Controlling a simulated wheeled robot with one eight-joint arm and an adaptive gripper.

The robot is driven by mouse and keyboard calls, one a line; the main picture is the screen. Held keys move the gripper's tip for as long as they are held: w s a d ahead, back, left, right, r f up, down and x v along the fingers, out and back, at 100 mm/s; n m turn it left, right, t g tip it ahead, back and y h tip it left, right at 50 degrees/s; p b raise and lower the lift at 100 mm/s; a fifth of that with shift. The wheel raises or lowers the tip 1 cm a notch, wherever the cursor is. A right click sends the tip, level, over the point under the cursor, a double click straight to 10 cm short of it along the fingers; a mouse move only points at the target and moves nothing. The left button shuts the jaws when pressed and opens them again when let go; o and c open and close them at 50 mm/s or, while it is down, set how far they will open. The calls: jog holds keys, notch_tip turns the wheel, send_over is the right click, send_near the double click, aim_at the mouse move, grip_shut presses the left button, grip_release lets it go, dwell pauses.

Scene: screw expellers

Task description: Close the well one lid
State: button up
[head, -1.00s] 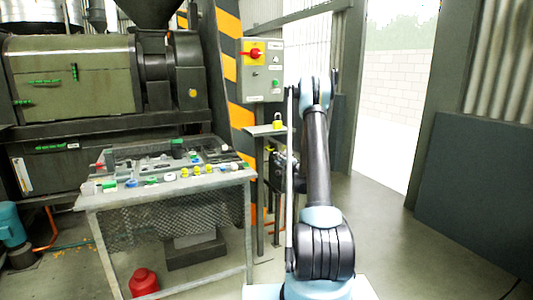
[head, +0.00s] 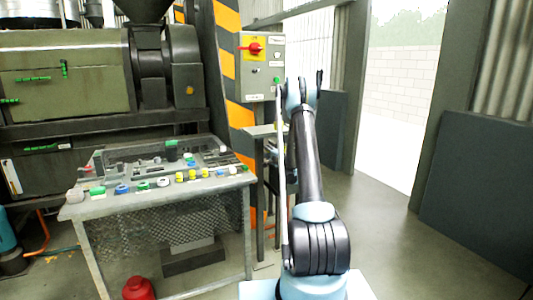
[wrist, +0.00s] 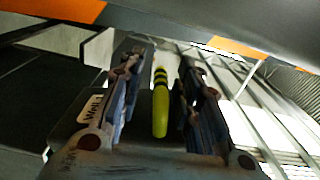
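In the wrist view, my gripper (wrist: 160,62) has its two dark fingers spread apart. A slim yellow-green bar with black bands (wrist: 160,108) shows between them, with a visible gap on each side. A pale label reading "Well 1" (wrist: 90,108) sits on a dark grey surface beside the left finger. Whether that surface is the lid, and whether the bar is its handle, I cannot tell. In the head view, my gripper is largely hidden behind my arm, near the small stand by the control box.
A control box with a red switch (head: 255,48) stands behind a small shelf (head: 262,131). A metal bench (head: 155,199) with several coloured parts stands at left, beside a green-grey machine (head: 65,85). A red container (head: 138,288) is on the floor. Open floor lies at right.

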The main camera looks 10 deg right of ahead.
jog(key=shift+w+a, duration=0.15)
jog(key=shift+w, duration=0.35)
jog(key=shift+r, duration=0.1)
grip_shut()
jog(key=shift+d, duration=0.2)
